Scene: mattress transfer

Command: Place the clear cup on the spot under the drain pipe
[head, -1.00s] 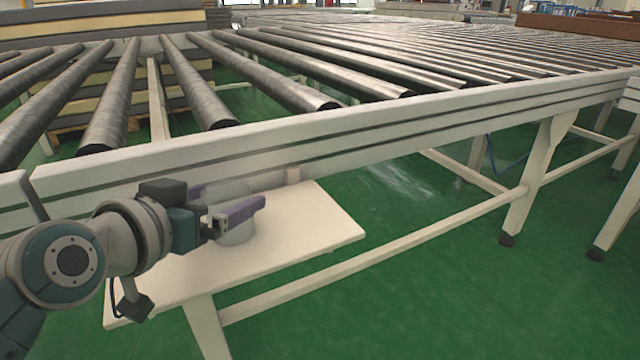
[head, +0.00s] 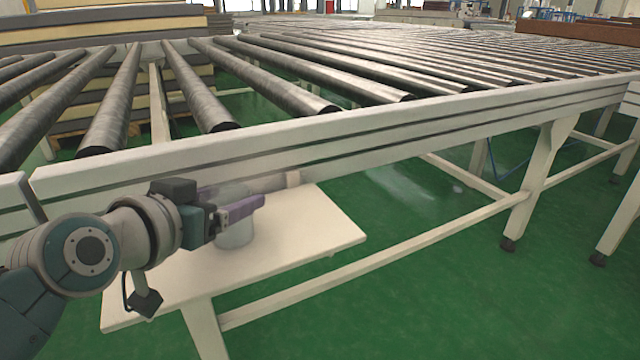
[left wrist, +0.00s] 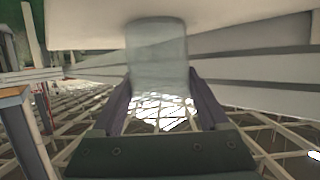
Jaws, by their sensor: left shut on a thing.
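The clear cup (head: 236,236) is upright between the purple fingers of my left gripper (head: 236,209), over the pale shelf (head: 305,231) under the roller conveyor. In the left wrist view, the cup (left wrist: 158,60) sits between both fingers of the left gripper (left wrist: 160,88), which is shut on it. That view looks upside down, with the shelf (left wrist: 90,10) along the top edge and the cup's end against it. I cannot tell whether the cup rests on the shelf or hangs just above it. I cannot make out a drain pipe or a marked spot. My right gripper is out of view.
The conveyor's side rail (head: 330,150) runs just above and behind the gripper, leaving little height over the shelf. The shelf's right part is bare. Legs and a low crossbar (head: 380,265) stand on green floor.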

